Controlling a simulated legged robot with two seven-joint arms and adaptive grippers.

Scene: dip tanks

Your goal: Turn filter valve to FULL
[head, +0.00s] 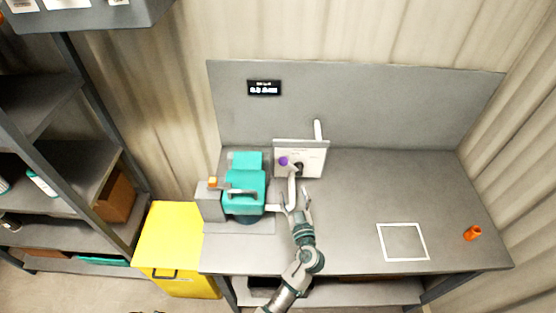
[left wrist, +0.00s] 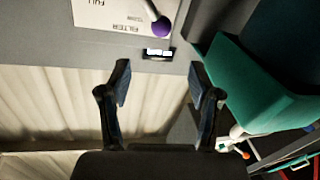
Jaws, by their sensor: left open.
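The filter valve is a white panel (head: 315,165) standing near the back of the bench. Its lever ends in a purple knob (head: 284,161), which is at the panel's left side in the head view. In the left wrist view the panel (left wrist: 100,12) appears upside down with the words FULL and FILTER, and the purple knob (left wrist: 160,27) shows at the top. My left gripper (head: 297,197) is in front of the panel, below the knob in the picture. Its two fingers (left wrist: 163,82) are apart with nothing between them, clear of the knob. My right gripper is not seen.
A teal and grey machine (head: 245,185) stands close to the left of my gripper. A white square outline (head: 403,241) and an orange cup-like object (head: 472,233) are on the right of the bench. The middle right is clear. A yellow bin (head: 180,235) stands at left.

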